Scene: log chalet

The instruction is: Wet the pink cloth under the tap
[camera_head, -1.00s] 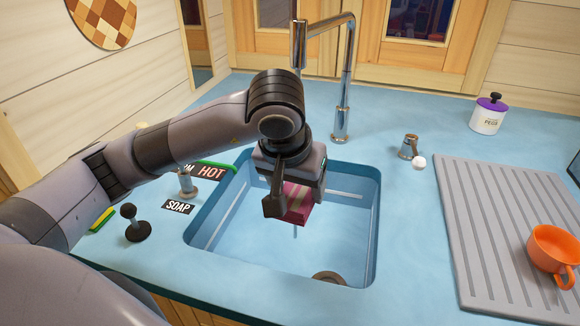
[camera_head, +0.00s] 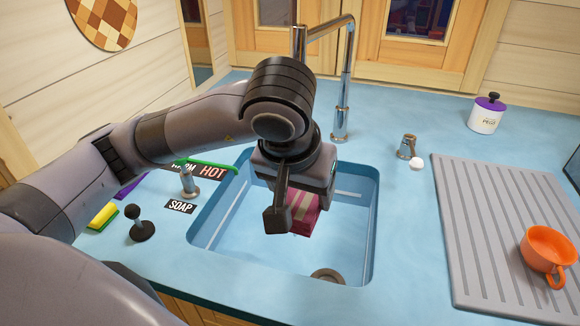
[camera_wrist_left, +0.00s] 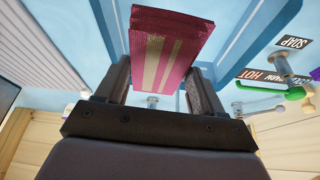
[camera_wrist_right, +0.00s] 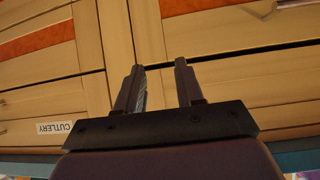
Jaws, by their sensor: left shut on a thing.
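The pink cloth (camera_head: 304,212), folded with pale stripes, is held by my left gripper (camera_head: 292,208) over the blue sink (camera_head: 235,225). In the left wrist view the cloth (camera_wrist_left: 165,50) sits between the two fingers (camera_wrist_left: 158,85). The chrome tap (camera_head: 345,90) stands behind the sink; my left arm hides part of its spout. A small tap handle with a white knob (camera_head: 416,163) is at the right of the sink. My right gripper (camera_wrist_right: 158,88) is open and empty, facing wooden drawers in the right wrist view.
A grey drainer (camera_head: 495,230) with an orange cup (camera_head: 547,250) is at right, a white purple-lidded jar (camera_head: 487,113) behind.

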